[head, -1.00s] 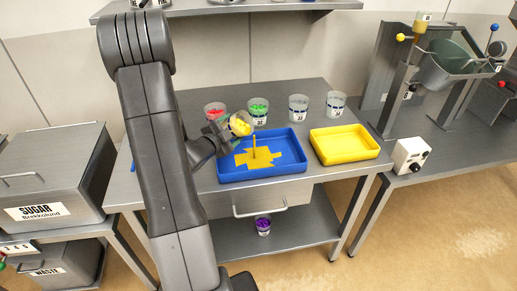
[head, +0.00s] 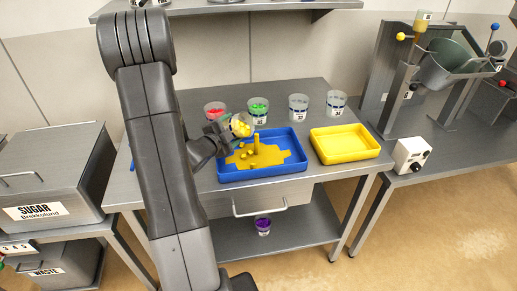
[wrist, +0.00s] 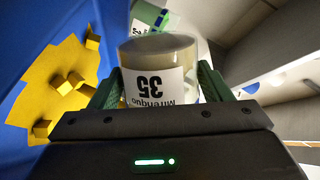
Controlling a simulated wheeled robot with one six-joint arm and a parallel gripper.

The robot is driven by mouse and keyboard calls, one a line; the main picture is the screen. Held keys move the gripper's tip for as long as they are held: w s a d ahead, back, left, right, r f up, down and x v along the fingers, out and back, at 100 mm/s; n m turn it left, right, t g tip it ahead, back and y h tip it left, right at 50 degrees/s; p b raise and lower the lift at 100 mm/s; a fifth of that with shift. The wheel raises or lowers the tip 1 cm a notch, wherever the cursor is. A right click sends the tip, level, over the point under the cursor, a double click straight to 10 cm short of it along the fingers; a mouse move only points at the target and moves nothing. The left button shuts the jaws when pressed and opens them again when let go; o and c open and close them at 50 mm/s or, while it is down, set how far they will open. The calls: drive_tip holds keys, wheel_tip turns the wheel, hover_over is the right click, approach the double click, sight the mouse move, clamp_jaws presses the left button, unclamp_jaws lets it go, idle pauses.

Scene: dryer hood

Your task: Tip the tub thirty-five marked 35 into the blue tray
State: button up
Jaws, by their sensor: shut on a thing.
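The tub thirty-five (wrist: 158,75) is a clear tub with a white label reading 35, upside down in the wrist view. My gripper (wrist: 155,88) is shut on it, one green finger on each side. In the head view the tub (head: 242,125) is tilted over the left back part of the blue tray (head: 290,176), with yellow content in its mouth. A yellow stream falls from it into the tray. A yellow patch (head: 268,157) with several small yellow pieces covers much of the tray floor. My gripper (head: 222,137) is partly hidden by my arm.
Behind the blue tray stand a tub with red (head: 215,109), one with green (head: 258,107) and two greyish tubs (head: 298,106). A yellow tray (head: 345,144) is to the right. A purple tub (head: 263,226) sits on the lower shelf.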

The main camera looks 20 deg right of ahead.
sight(234, 129)
drive_tip(key=shift+s+d+f+m+b, duration=0.2)
drive_tip(key=shift+f+m+b, duration=0.1)
drive_tip(key=shift+m+b, duration=0.6)
idle(0.9)
drive_tip(key=shift+s+d+r+m+t+y+b, duration=0.3)
drive_tip(key=shift+s+d+r+m+y+b, duration=0.3)
drive_tip(key=shift+b, duration=0.95)
drive_tip(key=shift+s+d+r+m+t+b, duration=0.3)
drive_tip(key=shift+m+b, duration=0.35)
drive_tip(key=shift+b, duration=0.65)
drive_tip(key=shift+s+d+r+m+t+b, duration=0.15)
drive_tip(key=shift+r+m+b, duration=0.2)
drive_tip(key=shift+m+b, duration=0.65)
drive_tip(key=shift+s+d+r+m+t+b, duration=0.1)
drive_tip(key=shift+s+r+m+b, duration=0.2)
drive_tip(key=shift+b, duration=1.25)
drive_tip(key=shift+w+a+r+p, duration=0.2)
drive_tip(key=shift+r+p, duration=0.1)
drive_tip(key=shift+p, duration=0.65)
drive_tip(key=shift+w+a+f+n+p, duration=0.2)
drive_tip(key=shift+n+p, duration=0.45)
drive_tip(key=shift+p, duration=0.45)
drive_tip(key=shift+w+a+f+n+g+p, duration=0.1)
drive_tip(key=shift+w+f+n+g+p, duration=0.25)
drive_tip(key=shift+p, duration=0.35)
drive_tip(key=shift+s+f, duration=0.1)
drive_tip(key=shift+f, duration=0.25)
drive_tip(key=shift+n, duration=0.25)
